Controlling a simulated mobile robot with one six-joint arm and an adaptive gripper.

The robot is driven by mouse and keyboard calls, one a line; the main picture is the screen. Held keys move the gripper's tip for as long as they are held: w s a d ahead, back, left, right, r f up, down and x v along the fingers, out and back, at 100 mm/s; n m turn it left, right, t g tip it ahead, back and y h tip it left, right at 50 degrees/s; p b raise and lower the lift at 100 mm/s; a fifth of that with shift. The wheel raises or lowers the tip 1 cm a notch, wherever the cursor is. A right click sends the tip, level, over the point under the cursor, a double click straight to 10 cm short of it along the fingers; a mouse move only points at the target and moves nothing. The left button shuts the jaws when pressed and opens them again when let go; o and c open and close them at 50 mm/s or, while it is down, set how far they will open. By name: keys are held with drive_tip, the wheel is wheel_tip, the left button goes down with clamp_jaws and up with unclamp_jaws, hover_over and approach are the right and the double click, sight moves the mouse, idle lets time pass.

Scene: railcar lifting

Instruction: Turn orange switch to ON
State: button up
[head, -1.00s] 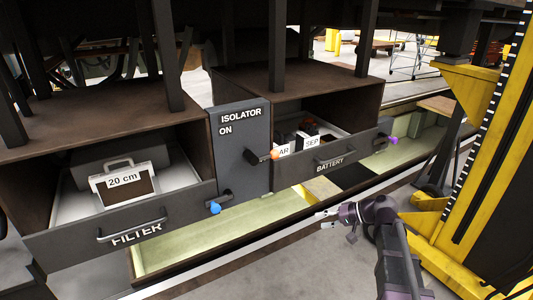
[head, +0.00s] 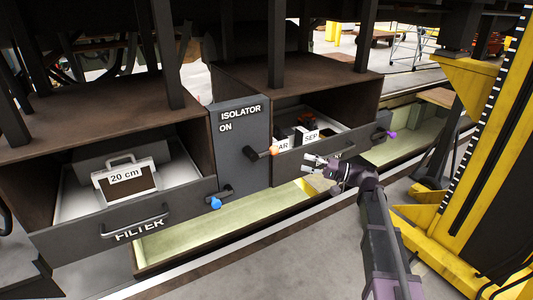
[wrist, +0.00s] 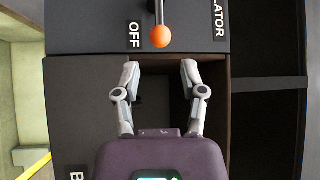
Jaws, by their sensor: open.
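The orange switch (head: 274,151) is a dark lever with an orange ball tip on the isolator panel (head: 240,165), which is lettered ISOLATOR and ON. In the head view the lever sticks out to the right, toward the battery drawer. In the wrist view the orange ball (wrist: 161,37) lies just beyond my fingertips, beside an OFF label (wrist: 134,34). My gripper (head: 308,164) is in front of the battery drawer, a little right of the orange ball. In the wrist view its fingers (wrist: 160,68) are spread apart with nothing between them.
The battery drawer (head: 355,147) stands open behind my gripper, with blocks marked SEP inside. The open filter drawer (head: 75,235) with a 20 cm box is at left. A blue-tipped lever (head: 215,203) sits below the panel, a purple-tipped one (head: 392,134) at right. A yellow post (head: 480,170) stands at right.

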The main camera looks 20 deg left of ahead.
sight(266, 153)
drive_tip(key=shift+a, duration=0.15)
drive_tip(key=a, duration=0.4)
drive_tip(key=a+r+p, duration=0.1)
drive_tip(key=a, duration=0.4)
drive_tip(key=s+a+r+p, duration=0.1)
drive_tip(key=a, duration=0.3)
drive_tip(key=shift+s+a, duration=0.1)
drive_tip(key=shift+a, duration=0.05)
clamp_jaws()
